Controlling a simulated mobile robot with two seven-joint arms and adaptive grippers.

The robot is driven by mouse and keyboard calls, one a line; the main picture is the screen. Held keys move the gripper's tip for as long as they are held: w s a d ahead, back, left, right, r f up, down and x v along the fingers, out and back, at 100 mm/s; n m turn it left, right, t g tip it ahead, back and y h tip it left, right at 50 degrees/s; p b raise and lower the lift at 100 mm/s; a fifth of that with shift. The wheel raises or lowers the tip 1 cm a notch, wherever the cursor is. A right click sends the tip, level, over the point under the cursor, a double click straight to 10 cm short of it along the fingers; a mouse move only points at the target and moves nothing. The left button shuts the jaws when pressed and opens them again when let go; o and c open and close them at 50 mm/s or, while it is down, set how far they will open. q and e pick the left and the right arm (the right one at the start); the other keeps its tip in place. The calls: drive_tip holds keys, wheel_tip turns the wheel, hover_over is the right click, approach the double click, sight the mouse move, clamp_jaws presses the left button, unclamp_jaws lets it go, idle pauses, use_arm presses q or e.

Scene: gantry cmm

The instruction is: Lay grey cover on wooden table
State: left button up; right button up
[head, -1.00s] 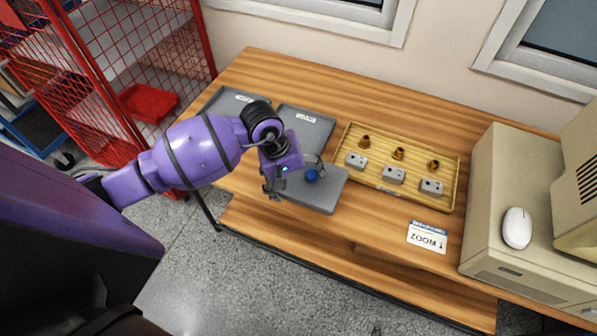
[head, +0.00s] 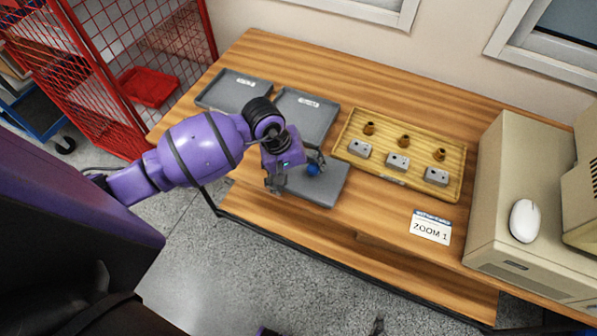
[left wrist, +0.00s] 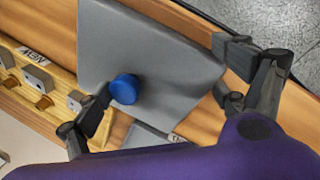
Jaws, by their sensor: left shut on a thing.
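The grey cover (head: 322,190), a flat sheet with a round blue knob (head: 313,169), is over the front part of the wooden table (head: 385,215). My left gripper (head: 295,177) is shut on the cover, its fingers at the cover's left part in the head view. In the left wrist view the cover (left wrist: 150,50) spreads between the fingers, with the blue knob beside the left finger. I cannot tell whether the cover touches the wood. A dark tip (head: 378,325) at the bottom edge may belong to my right gripper; its jaws cannot be made out.
Two grey trays (head: 236,85) (head: 322,103) lie behind the gripper. A yellow tray (head: 459,185) with grey blocks and brass parts lies right of the cover. A label card (head: 431,227) and a beige computer (head: 500,190) with a mouse are further right. Bare wood lies along the front.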

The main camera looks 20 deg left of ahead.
use_arm(q)
drive_tip(key=shift+f, duration=0.45)
drive_tip(key=o, duration=1.3)
drive_tip(key=shift+o, duration=0.2)
